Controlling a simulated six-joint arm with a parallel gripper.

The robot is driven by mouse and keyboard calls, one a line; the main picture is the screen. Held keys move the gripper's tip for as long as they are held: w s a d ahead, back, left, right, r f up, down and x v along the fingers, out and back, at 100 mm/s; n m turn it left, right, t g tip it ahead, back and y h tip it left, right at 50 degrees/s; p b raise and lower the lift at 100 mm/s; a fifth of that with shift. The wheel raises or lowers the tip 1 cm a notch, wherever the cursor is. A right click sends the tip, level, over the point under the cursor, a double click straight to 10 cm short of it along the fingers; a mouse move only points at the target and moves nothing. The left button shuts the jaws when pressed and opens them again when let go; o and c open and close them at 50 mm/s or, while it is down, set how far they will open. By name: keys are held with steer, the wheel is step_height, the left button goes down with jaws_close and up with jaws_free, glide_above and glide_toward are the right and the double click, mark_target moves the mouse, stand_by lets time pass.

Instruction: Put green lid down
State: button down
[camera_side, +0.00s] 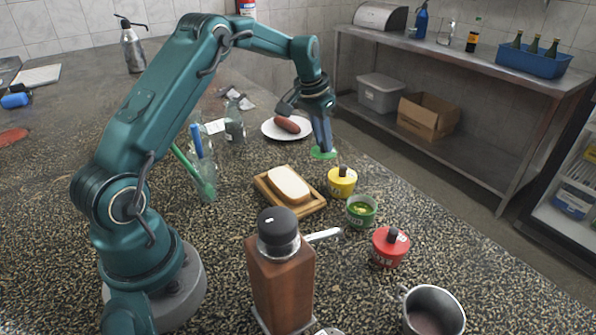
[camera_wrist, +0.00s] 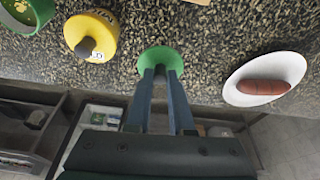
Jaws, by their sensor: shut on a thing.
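My gripper (camera_side: 322,150) is shut on the green lid (camera_side: 317,155), holding it by its middle above the speckled counter. In the wrist view the green lid (camera_wrist: 158,59) shows as a disc at the tips of my gripper (camera_wrist: 161,70). The open green pot (camera_side: 361,212) stands on the counter with green contents showing. It is partly cut off in the wrist view (camera_wrist: 35,20). The yellow pot (camera_side: 341,182) stands between the green pot and my gripper, with its dark-knobbed lid on. The gap between the lid and the counter is hard to judge.
A white plate (camera_side: 270,131) with a sausage (camera_side: 287,125) lies behind the gripper. Bread on a wooden board (camera_side: 308,208), a red pot (camera_side: 390,249), a metal mug (camera_side: 461,315) and a wooden grinder (camera_side: 282,285) stand nearer. The counter's right edge is close to the gripper.

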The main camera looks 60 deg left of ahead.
mark_target(322, 152)
steer(key=shift+f, duration=1.9)
steer(key=shift+f, duration=0.1)
steer(key=c, duration=0.8)
jaws_free()
steer(key=v, duration=1.2)
steer(key=s+d+r+t, duration=0.1)
steer(key=s+d+r, duration=0.5)
steer(key=s+d, duration=0.3)
steer(key=s+d+f, duration=0.1)
steer(key=s+d, duration=0.2)
steer(key=s, duration=0.3)
steer(key=s+d+f+m+t, duration=0.1)
steer(key=s+d+f, duration=0.1)
steer(key=s+d, duration=0.2)
steer(key=s, duration=0.3)
steer(key=shift+f, duration=0.15)
